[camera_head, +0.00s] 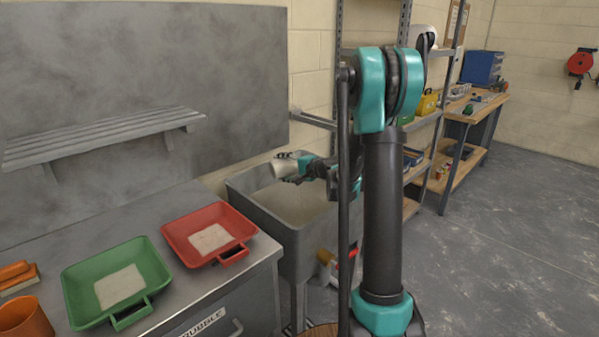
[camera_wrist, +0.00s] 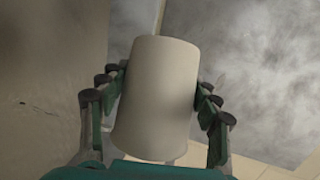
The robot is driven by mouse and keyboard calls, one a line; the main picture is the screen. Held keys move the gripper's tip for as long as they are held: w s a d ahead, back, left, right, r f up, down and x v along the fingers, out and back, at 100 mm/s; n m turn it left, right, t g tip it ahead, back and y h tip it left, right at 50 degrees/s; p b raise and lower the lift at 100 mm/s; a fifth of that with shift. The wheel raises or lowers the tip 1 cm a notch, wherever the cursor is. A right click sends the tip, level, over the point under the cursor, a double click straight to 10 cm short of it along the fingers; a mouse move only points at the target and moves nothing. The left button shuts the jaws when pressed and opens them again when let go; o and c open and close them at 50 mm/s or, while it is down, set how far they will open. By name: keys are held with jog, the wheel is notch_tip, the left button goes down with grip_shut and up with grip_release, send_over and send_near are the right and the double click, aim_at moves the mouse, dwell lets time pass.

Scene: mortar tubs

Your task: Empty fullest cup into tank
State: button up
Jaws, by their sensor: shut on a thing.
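My gripper (camera_wrist: 158,95) is shut on a pale off-white cup (camera_wrist: 155,98), with a finger on each side of it. In the head view the cup (camera_head: 284,168) is tipped far over, lying nearly on its side. It is held above the grey tank (camera_head: 262,218), whose inside looks pale. The cup's mouth and contents are hidden in both views, and I see no stream falling from it. An orange cup (camera_head: 22,318) stands at the lower left on the counter, partly cut off by the frame.
A green tub (camera_head: 75,283) and a red tub (camera_head: 180,228), each with a pale patch inside, sit on the grey counter (camera_head: 190,290) left of the tank. A wall shelf (camera_head: 100,140) hangs above. Storage shelves (camera_head: 425,120) and a wooden workbench (camera_head: 480,105) stand behind to the right. The floor at right is clear.

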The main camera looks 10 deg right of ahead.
jog(key=shift+w+d+r+m+y+b, duration=0.1)
jog(key=shift+d+r+m+y+b, duration=0.35)
jog(key=shift+b, duration=0.6)
